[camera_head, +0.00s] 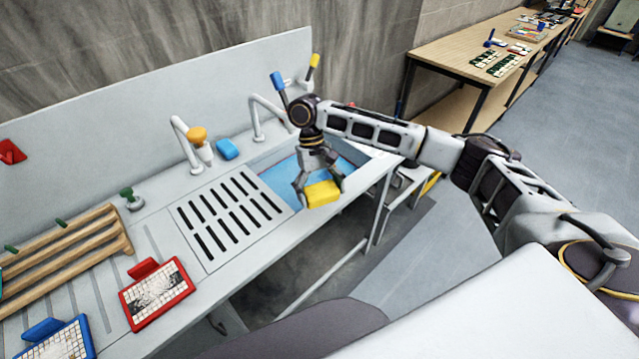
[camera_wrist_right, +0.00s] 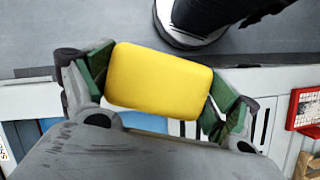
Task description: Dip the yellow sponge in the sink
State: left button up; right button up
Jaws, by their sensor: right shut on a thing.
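The yellow sponge (camera_head: 322,193) is held between the fingers of my right gripper (camera_head: 318,184), near the front edge of the sink. In the right wrist view the sponge (camera_wrist_right: 160,80) sits between the two green-padded fingertips of the gripper (camera_wrist_right: 157,92). The sink (camera_head: 284,178) shows blue water or a blue basin behind and beside the gripper, partly hidden by my arm. Whether the sponge touches anything below cannot be told. My left gripper is not in view.
A slotted drain board (camera_head: 227,213) lies left of the sink. Two white taps stand behind, with a blue sponge (camera_head: 228,149) between them. A red-framed mosaic panel (camera_head: 157,294) and a blue-framed one (camera_head: 60,343) lie at the counter's front left, near a wooden rack (camera_head: 75,244).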

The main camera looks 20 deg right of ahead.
jog(key=shift+s+a+f+n+p, duration=0.7)
jog(key=shift+s+a+f+p, duration=1)
jog(key=shift+s+f, duration=2.7)
jog(key=w+d+n+h, duration=0.1)
jog(key=w+d+n, duration=0.1)
jog(key=w+n, duration=0.1)
jog(key=w+d+r+n+t+h, duration=0.1)
jog(key=w+d+n, duration=0.1)
jog(key=w+n, duration=0.1)
jog(key=w+d+r+n+h, duration=0.1)
jog(key=w+d+n, duration=0.1)
jog(key=w, duration=0.2)
jog(key=shift+w+n+t, duration=0.25)
jog(key=shift+n+t, duration=0.15)
jog(key=n, duration=0.1)
jog(key=w+d+n+t, duration=0.1)
jog(key=n, duration=0.1)
jog(key=w+d+r+n+h, duration=0.1)
jog(key=n, duration=0.1)
jog(key=shift+t, duration=0.4)
jog(key=shift+w+d+r+n+t, duration=0.15)
jog(key=shift+n+t, duration=0.3)
jog(key=shift+n, duration=0.75)
jog(key=shift+w+d+f+n+t, duration=0.1)
jog(key=shift+n+t, duration=0.35)
jog(key=shift+n, duration=0.75)
jog(key=shift+n, duration=0.4)
jog(key=shift+w+r, duration=0.1)
